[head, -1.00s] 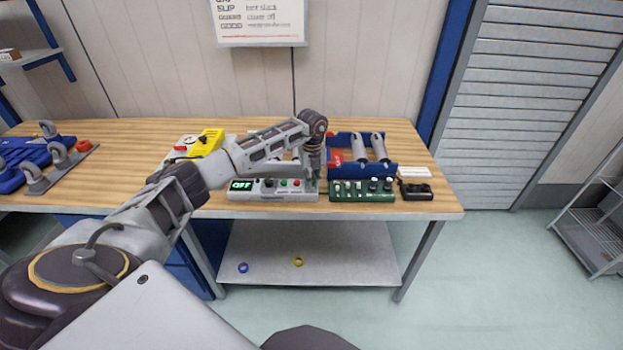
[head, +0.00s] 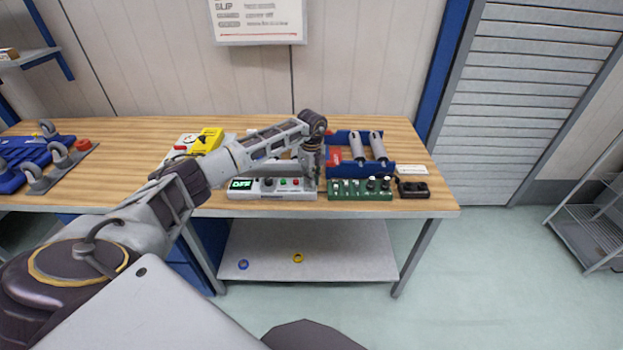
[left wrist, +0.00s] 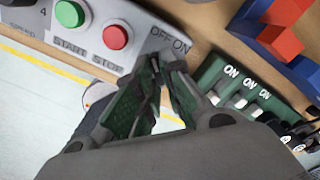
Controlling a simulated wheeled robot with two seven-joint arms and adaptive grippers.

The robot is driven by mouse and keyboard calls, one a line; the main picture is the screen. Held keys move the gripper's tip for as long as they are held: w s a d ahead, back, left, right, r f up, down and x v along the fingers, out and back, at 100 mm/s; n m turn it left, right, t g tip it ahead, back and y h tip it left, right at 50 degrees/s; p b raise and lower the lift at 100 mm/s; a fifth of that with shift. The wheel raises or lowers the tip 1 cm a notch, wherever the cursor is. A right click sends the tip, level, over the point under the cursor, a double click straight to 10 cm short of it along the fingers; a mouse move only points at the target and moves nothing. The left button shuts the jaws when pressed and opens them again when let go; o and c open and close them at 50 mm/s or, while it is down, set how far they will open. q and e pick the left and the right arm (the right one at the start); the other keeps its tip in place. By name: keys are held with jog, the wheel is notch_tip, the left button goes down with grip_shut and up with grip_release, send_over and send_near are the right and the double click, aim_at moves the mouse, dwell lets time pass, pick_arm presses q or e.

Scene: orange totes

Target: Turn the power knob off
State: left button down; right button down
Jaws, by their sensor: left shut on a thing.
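The grey control box (head: 290,196) stands at the table's front edge in the head view. Its green-lit display (head: 241,184) appears to read OFF. A green and a red button sit near its middle. My left gripper (head: 316,180) reaches down onto the box's right end. In the left wrist view, the gripper (left wrist: 162,65) has its green-padded fingers together right below the OFF ON label (left wrist: 170,40) on the box (left wrist: 91,38). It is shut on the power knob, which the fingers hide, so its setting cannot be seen. My right gripper is not in view.
A green switch panel (head: 350,195) stands just right of the box. A blue rack (head: 385,170) with grey cylinders is behind it, and a black device (head: 413,190) further right. A yellow device (head: 208,139) sits behind my left arm. The lower shelf holds two small rings.

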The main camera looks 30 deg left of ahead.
pick_arm(q)
jog(key=shift+r, duration=0.1)
jog(key=c, duration=1.8)
grip_release()
jog(key=shift+r, duration=5.95)
